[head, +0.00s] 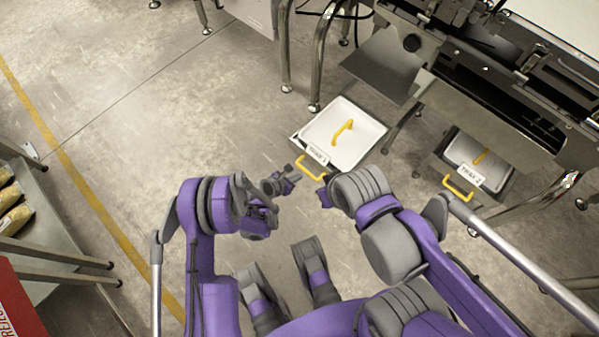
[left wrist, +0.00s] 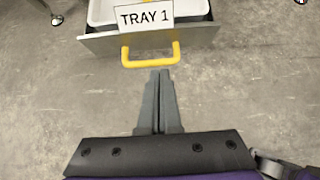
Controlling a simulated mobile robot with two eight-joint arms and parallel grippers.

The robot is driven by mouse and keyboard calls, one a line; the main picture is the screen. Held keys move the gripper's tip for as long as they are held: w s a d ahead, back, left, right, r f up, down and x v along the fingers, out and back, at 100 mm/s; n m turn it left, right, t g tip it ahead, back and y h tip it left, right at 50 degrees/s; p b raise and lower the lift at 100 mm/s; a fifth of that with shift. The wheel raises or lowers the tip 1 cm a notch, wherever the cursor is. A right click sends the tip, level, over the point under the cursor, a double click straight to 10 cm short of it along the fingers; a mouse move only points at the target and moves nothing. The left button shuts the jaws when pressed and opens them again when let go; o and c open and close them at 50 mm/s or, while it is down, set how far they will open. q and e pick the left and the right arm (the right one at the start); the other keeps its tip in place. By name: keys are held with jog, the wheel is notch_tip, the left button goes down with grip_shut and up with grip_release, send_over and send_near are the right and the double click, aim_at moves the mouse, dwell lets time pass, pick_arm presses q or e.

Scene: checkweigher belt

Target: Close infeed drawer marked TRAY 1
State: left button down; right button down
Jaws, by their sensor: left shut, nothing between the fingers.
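The infeed drawer marked TRAY 1 (head: 357,148) stands pulled out, with a white tray inside that has its own yellow handle (head: 343,132). Its label (left wrist: 145,14) is on the front panel, above the yellow drawer handle (head: 311,168). The drawer handle also shows in the left wrist view (left wrist: 150,63). My left gripper (head: 296,171) is shut and empty, with its fingertips just in front of the drawer handle. In the left wrist view the fingertips (left wrist: 158,74) appear close below the handle; whether they touch is unclear. My right gripper is mostly hidden by its own arm, right of the handle.
A second drawer marked TRAY 2 (head: 462,175) with a yellow handle (head: 458,188) is at the right. Metal machine legs (head: 318,60) stand behind TRAY 1. A shelf with yellow bags (head: 14,220) is at the far left. The floor left of the drawer is clear.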

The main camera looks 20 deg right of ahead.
aim_at(319, 164)
pick_arm(q)
jog(key=x, duration=0.3)
jog(key=d+r+b+x, duration=0.1)
jog(key=x, duration=0.3)
jog(key=b+x, duration=0.1)
jog(key=x, duration=0.2)
jog(key=shift+w+d, duration=0.3)
jog(key=shift+d, duration=0.1)
jog(key=shift+w+d+b, duration=0.25)
jog(key=shift+d+b, duration=0.1)
jog(key=shift+d, duration=0.2)
